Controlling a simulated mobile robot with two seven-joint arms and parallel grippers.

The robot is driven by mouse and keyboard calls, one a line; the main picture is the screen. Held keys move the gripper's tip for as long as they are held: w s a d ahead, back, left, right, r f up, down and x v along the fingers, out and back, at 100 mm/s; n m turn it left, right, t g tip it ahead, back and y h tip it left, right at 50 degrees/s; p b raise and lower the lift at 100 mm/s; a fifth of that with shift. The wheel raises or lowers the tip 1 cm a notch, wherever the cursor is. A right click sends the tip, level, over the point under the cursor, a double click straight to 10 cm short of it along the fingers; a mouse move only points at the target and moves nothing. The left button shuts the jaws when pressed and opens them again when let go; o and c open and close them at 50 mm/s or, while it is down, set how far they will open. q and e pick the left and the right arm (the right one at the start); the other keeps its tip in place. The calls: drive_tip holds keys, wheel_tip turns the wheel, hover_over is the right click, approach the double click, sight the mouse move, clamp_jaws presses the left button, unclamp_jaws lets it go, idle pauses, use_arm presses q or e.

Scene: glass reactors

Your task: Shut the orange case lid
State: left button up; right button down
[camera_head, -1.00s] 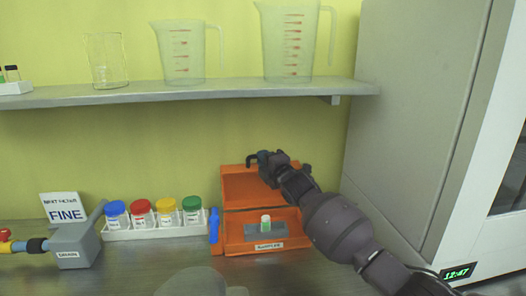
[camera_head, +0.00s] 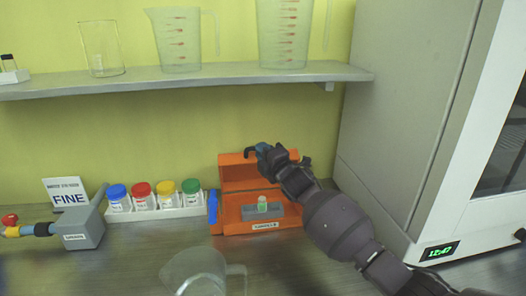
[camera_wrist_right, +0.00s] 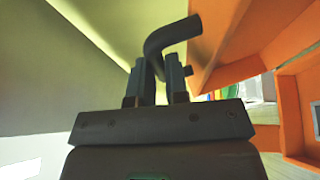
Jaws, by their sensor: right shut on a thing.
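The orange case (camera_head: 232,224) stands on the bench with its lid (camera_head: 238,172) raised at the back and leaning forward over the base. A small vial with a pale green top (camera_head: 262,204) stands in a grey insert inside the case. My right gripper (camera_head: 264,156) is at the lid's upper edge. In the right wrist view its fingers (camera_wrist_right: 158,78) are closed around a dark bent handle (camera_wrist_right: 172,36) beside the orange lid (camera_wrist_right: 222,50). My left gripper is not in view.
A blue object (camera_head: 213,207) stands against the case's left side. A rack of colour-capped jars (camera_head: 158,212) and a grey device (camera_head: 82,232) are further left. A clear jug (camera_head: 203,272) stands in front. A large grey cabinet (camera_head: 415,120) is on the right.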

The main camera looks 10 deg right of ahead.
drive_tip(key=c, duration=1.4)
unclamp_jaws()
drive_tip(key=shift+w+f, duration=0.1)
drive_tip(key=shift+f, duration=0.35)
drive_tip(key=shift+r, duration=0.15)
drive_tip(key=v, duration=1.1)
drive_tip(key=shift+a+r, duration=0.1)
